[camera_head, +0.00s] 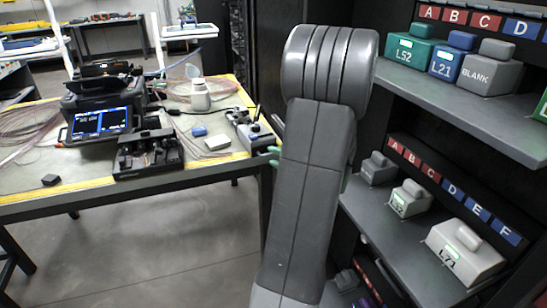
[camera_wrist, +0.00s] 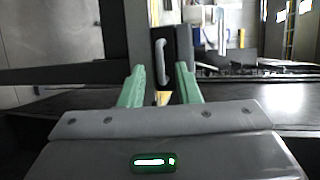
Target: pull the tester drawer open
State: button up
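In the wrist view, a pale grey bar handle (camera_wrist: 161,62) stands on a dark front panel (camera_wrist: 180,48), probably the tester drawer. My gripper (camera_wrist: 160,72) is open, its two green fingers on either side of the handle's line. The handle shows between the fingertips and appears to lie beyond them; I cannot tell the exact gap. Nothing is held. In the head view, my arm hides most of the gripper; a bit of green finger (camera_head: 273,151) shows beside it. A small grey device (camera_head: 252,133) at the table's right end may be the tester; its drawer is hidden.
The yellow-edged table (camera_head: 110,200) carries a splicer with a lit screen (camera_head: 100,122), a black fixture (camera_head: 148,152) and a white bottle (camera_head: 200,96). A dark shelf (camera_head: 480,115) with labelled boxes stands close on the right. The floor (camera_head: 150,260) before the table is clear.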

jog(key=shift+x, duration=0.8)
jog(key=shift+s+a, duration=0.1)
grip_shut()
jog(key=s+d+b, duration=0.3)
jog(key=s, duration=0.3)
jog(key=shift+s, duration=0.3)
grip_release()
